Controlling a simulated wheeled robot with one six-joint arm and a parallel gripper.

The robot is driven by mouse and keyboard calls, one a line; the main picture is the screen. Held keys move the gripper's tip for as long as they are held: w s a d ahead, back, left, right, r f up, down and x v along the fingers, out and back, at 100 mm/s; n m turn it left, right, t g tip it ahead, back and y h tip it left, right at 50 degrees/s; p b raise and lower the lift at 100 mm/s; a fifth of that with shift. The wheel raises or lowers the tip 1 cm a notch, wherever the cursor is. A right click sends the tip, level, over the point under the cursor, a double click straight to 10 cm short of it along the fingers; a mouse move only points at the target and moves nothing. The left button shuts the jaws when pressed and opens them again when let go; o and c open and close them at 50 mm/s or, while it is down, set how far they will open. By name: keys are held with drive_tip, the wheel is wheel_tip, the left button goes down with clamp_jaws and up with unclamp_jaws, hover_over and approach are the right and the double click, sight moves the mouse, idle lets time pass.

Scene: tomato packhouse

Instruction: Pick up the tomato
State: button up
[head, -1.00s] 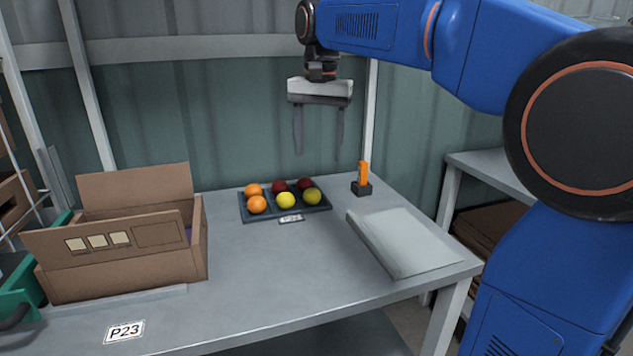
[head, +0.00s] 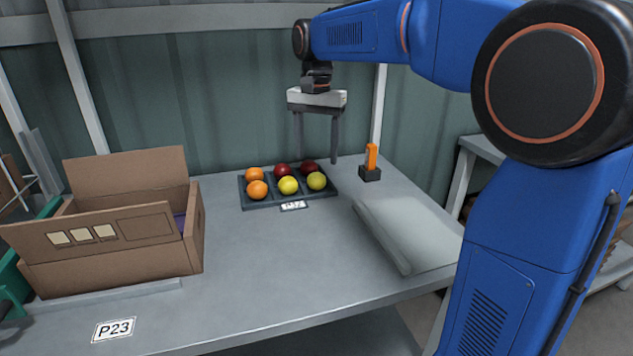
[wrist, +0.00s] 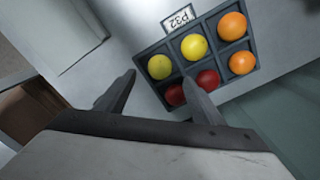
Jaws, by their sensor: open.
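A dark tray (head: 262,204) on the table holds round tomatoes in compartments: two red, two yellow and two orange. In the head view, the red tomatoes (head: 282,170) are in the back row at the middle and right, with yellow ones (head: 288,185) in front and orange ones (head: 257,190) at left. My gripper (head: 317,158) is open and empty, pointing down above the tray's back right.
An open cardboard box (head: 110,243) stands at the table's left. A black block with an orange upright part (head: 371,160) stands right of the tray. A flat grey-white package (head: 410,232) lies at the right. The table's middle is clear. A corrugated wall (head: 230,110) rises behind.

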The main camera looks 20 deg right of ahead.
sight(317, 174)
drive_tip(key=shift+f, duration=3.55)
drive_tip(key=c, duration=0.9)
